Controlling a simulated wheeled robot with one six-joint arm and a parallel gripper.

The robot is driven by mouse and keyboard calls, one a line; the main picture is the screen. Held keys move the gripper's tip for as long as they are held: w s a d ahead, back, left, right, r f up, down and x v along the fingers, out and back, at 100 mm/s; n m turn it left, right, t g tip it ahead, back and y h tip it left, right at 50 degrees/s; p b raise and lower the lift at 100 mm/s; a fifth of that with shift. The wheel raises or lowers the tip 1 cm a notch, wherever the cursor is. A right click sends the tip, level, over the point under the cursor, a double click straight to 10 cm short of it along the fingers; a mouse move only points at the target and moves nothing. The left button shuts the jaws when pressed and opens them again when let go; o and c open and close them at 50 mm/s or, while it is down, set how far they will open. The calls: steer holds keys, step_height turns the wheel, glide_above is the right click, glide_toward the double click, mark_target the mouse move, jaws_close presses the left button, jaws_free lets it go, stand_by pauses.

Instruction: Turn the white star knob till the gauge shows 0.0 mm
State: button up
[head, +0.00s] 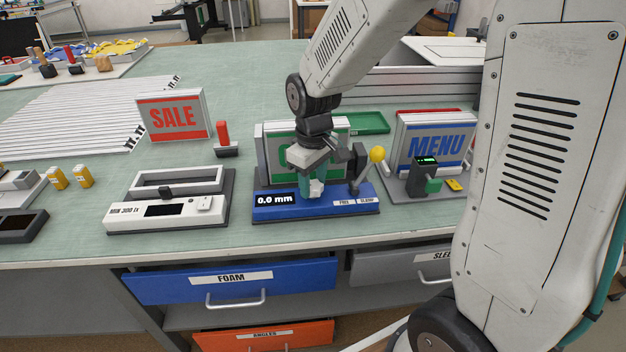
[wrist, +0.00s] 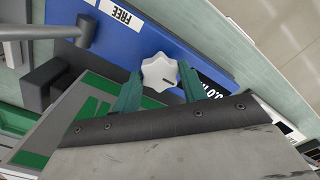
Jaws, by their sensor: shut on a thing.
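The white star knob (wrist: 160,73) sits on the blue base (head: 286,214) of the fixture; in the head view the knob (head: 316,188) shows low between my fingers. My gripper (head: 311,186) comes down from above with its green fingers shut on the knob. In the wrist view the fingers (wrist: 158,88) lie on either side of it. The gauge (head: 274,199) on the base's front left reads 0.0 mm in the head view; in the wrist view its display (wrist: 212,88) is partly hidden by my gripper.
A lever with a yellow ball (head: 377,154) stands right of the knob, by the FREE label (head: 344,202). A SALE sign (head: 173,118) is at left and a MENU sign (head: 436,142) at right. A white-topped device (head: 170,212) stands left of the fixture. Green bench shows between them.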

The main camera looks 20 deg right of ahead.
mark_target(315, 186)
steer(key=o, duration=1)
step_height(315, 186, up, 8)
steer(key=shift+f, duration=0.1)
steer(key=shift+s+d+m, duration=0.1)
steer(key=shift+s+m, duration=0.2)
steer(key=s+d+r+m, duration=0.1)
steer(key=s+r, duration=0.1)
steer(key=s, duration=0.5)
steer(key=s+r+m+t, duration=0.1)
steer(key=s+r+m, duration=0.1)
steer(key=s, duration=0.5)
steer(key=s+d+r+m, duration=0.1)
steer(key=s+r, duration=0.2)
steer(key=s, duration=0.5)
steer(key=shift+d+r+m, duration=0.1)
steer(key=shift+d+m, duration=0.2)
steer(key=shift+m, duration=0.1)
